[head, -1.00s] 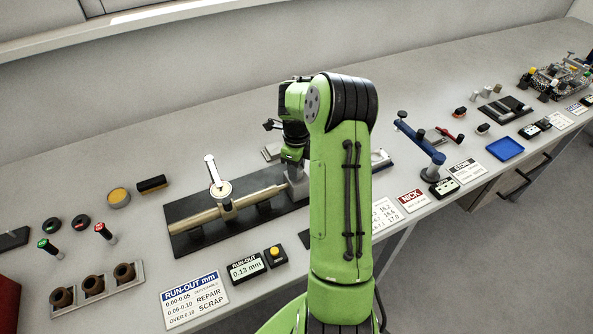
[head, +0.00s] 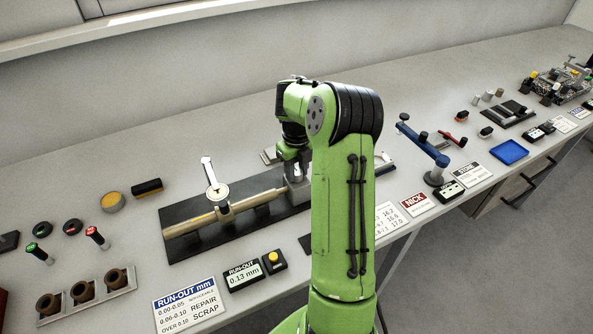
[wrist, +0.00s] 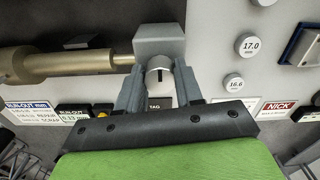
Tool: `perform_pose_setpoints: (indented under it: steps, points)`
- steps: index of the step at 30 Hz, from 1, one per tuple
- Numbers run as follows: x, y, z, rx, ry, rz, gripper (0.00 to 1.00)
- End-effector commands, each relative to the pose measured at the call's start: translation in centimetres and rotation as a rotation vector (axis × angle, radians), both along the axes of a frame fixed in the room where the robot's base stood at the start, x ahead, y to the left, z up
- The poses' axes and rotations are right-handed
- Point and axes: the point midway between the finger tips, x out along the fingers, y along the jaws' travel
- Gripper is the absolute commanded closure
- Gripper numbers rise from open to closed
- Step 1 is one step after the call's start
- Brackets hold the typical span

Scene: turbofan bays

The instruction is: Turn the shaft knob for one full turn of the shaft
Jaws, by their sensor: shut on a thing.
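The brass-coloured shaft (head: 262,199) lies along a black base plate (head: 178,247) in the head view. It also shows in the wrist view (wrist: 90,62), running into a grey block (wrist: 160,40). The pale, round shaft knob (wrist: 158,72), with a dark mark on its face, sits at that block. My gripper (wrist: 159,80) is shut on the knob, one finger on each side. In the head view my gripper (head: 296,172) is at the shaft's right end, and I cannot make out the knob there. A dial gauge (head: 218,190) stands over the shaft.
A run-out display (head: 243,276) reads 0.13 mm beside a yellow button (head: 273,257). A run-out card (head: 190,303) lies in front. A blue arm-like fixture (head: 424,148) and a blue tray (head: 510,152) stand to the right. Bare bench lies behind the plate.

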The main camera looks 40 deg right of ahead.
Motion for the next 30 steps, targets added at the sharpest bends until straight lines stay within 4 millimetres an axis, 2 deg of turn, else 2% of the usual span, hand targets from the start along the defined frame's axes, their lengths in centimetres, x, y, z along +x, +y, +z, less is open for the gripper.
perform_pose_setpoints:
  steps: [11,12,17,26,30]
  points:
    - [0.1,-0.1,0.2,-0.004,-0.005,-0.004,0.95]
    - [0.1,-0.1,0.2,-0.004,-0.005,-0.004,0.61]
    - [0.1,0.0,0.1,-0.002,-0.003,-0.003,0.39]
    - [0.1,0.0,0.4,-0.002,-0.003,-0.003,0.39]
    - [0.1,0.0,3.1,-0.004,-0.006,-0.003,0.39]
